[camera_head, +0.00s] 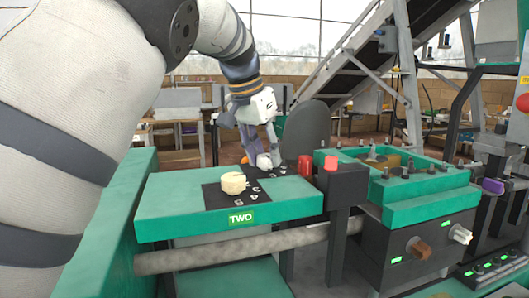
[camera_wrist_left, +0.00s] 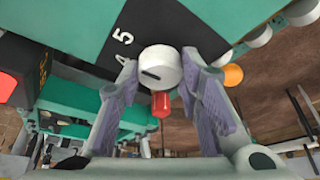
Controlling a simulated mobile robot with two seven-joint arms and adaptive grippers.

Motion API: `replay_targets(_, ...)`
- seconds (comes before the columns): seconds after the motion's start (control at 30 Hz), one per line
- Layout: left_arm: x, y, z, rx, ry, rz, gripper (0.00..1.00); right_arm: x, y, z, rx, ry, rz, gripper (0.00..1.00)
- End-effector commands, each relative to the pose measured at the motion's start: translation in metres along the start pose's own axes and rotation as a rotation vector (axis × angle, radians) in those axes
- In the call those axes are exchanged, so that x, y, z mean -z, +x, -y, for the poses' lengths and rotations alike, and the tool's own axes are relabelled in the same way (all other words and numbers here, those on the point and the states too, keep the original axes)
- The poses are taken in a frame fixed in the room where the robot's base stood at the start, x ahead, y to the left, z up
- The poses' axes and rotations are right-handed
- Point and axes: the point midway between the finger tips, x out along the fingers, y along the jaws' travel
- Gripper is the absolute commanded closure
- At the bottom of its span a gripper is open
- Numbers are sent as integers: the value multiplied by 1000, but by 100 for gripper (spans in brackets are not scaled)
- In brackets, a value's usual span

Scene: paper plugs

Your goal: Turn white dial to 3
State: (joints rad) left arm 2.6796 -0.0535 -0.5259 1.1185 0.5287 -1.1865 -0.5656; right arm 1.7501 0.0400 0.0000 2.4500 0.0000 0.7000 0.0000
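A round white dial (camera_wrist_left: 160,72) with a dark slot on its face sits at the edge of a black pad with white digits (camera_wrist_left: 122,20); a 5 is readable. In the wrist view it lies between the tips of my left gripper (camera_wrist_left: 159,62), with a finger on each side and little gap; I cannot tell whether they touch it. In the head view my left gripper (camera_head: 261,150) points down at the green table's far side, partly hiding a white dial (camera_head: 264,162). My right gripper is out of view.
A red cylinder (camera_wrist_left: 161,104) shows below the dial in the wrist view. A green machine box with brown (camera_head: 419,249) and white (camera_head: 460,234) knobs is further right.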

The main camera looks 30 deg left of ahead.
Motion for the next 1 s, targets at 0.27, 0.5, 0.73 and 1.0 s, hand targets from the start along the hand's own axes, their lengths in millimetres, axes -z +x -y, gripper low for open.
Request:
replay_targets(0.27,0,0,0,15,-36,0,95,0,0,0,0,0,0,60)
replay_targets(0.5,0,0,-2,72,-170,0,95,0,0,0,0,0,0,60)
replay_targets(0.73,1,0,-3,154,-368,0,95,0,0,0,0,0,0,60)
replay_targets(1.0,2,2,-4,254,-604,1,95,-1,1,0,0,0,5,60)
